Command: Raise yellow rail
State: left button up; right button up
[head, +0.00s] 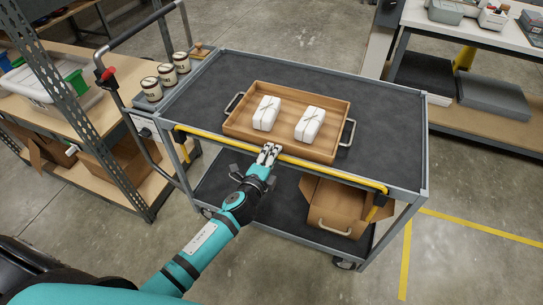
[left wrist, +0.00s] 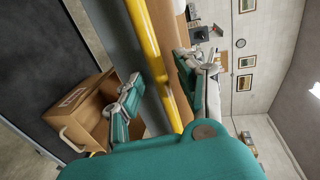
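The yellow rail (head: 335,173) runs along the near long side of the grey cart (head: 390,165), about level with its top deck. Its two ends bend downward at the corners. My left gripper (head: 268,152) is at the rail, left of its middle. In the left wrist view the rail (left wrist: 155,50) passes between the two spread fingers of my left gripper (left wrist: 167,95). The fingers look apart, with a gap beside the rail; I cannot tell whether one touches it. My right gripper is in neither view.
A wooden tray (head: 240,125) with two white wrapped parcels stands on the deck just behind the rail. Several small jars (head: 167,75) stand on a ledge at the left. A cardboard box (head: 330,205) sits on the lower shelf. Open floor lies in front.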

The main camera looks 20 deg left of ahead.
pick_arm(q)
grip_shut()
dwell(0.4)
notch_tip(320, 180, up, 15)
jog(key=p, duration=1.3)
jog(key=shift+w+f, duration=0.15)
